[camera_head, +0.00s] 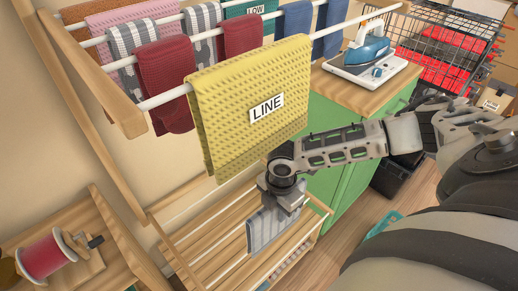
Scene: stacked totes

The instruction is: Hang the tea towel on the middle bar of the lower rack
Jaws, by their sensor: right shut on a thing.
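The tea towel (266,231), grey with pale stripes, hangs down from my right gripper (284,204) over the lower rack (192,243). The lower rack has a pale wooden frame with several light bars running across it. The gripper is shut on the towel's upper edge, and its fingertips are partly hidden. The towel's lower part overlaps the bars in the picture; I cannot tell whether it touches the middle bar or lies over it. My left gripper is not in view.
Above, an upper rack (128,117) carries several cloths, including a yellow one labelled LINE (247,92) close to my right arm. A green cabinet (335,125) with an iron (368,50) stands right of the racks. A wooden stand (90,210) with a red spool (45,257) is at lower left.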

